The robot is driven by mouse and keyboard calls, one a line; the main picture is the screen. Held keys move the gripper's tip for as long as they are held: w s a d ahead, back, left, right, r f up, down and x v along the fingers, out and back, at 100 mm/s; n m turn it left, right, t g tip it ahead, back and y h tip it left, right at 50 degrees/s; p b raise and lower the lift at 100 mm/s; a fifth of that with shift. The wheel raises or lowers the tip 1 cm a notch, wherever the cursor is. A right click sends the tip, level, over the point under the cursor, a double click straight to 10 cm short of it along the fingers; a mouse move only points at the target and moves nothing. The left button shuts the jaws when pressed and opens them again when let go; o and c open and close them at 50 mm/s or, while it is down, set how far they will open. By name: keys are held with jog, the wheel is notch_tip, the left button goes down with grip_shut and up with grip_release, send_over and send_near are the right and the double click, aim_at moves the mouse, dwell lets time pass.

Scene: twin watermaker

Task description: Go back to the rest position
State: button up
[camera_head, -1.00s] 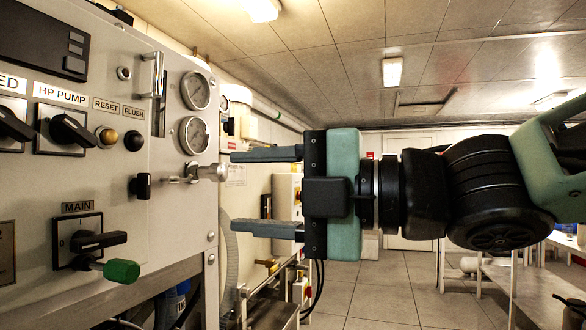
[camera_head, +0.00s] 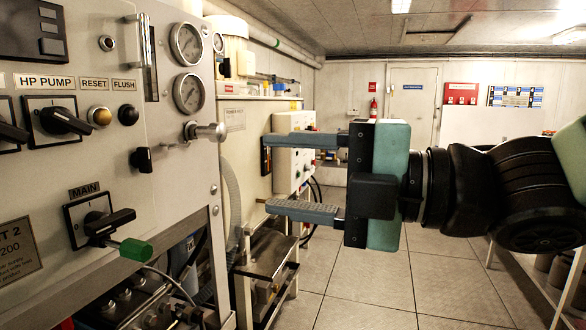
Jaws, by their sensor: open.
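My gripper (camera_head: 303,177) is open and empty, with its two grey fingers pointing left. It is in the middle of the head view, to the right of the grey control panel (camera_head: 170,235). It touches nothing that I can see. A metal valve knob (camera_head: 207,132) sticks out of the panel to the left of the fingertips, apart from them. My black and green arm reaches in from the right edge.
The panel carries a MAIN switch (camera_head: 98,220), an HP PUMP switch (camera_head: 55,121), a green-ended handle (camera_head: 135,249) and two gauges (camera_head: 188,92). A white box (camera_head: 296,150) stands behind the fingers. Tiled floor (camera_head: 365,280) is open below the gripper. A bench (camera_head: 535,285) stands at right.

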jog(key=w+d+f+m+t+h+p, duration=0.1)
jog(key=w+d+f+m+h+p, duration=0.35)
jog(key=f+m+h, duration=0.65)
jog(key=s+d+f+m+g+h+p, duration=0.2)
jog(key=s+d+f+m+g, duration=0.1)
jog(key=s+m, duration=0.3)
jog(key=s+d+f+m+g+h+p, duration=0.2)
jog(key=s+d+f+m+g+h, duration=0.1)
jog(key=s+m, duration=0.4)
jog(key=shift+s+d+g+p, duration=0.3)
jog(key=shift+s+d+g, duration=0.4)
jog(key=shift+g, duration=0.3)
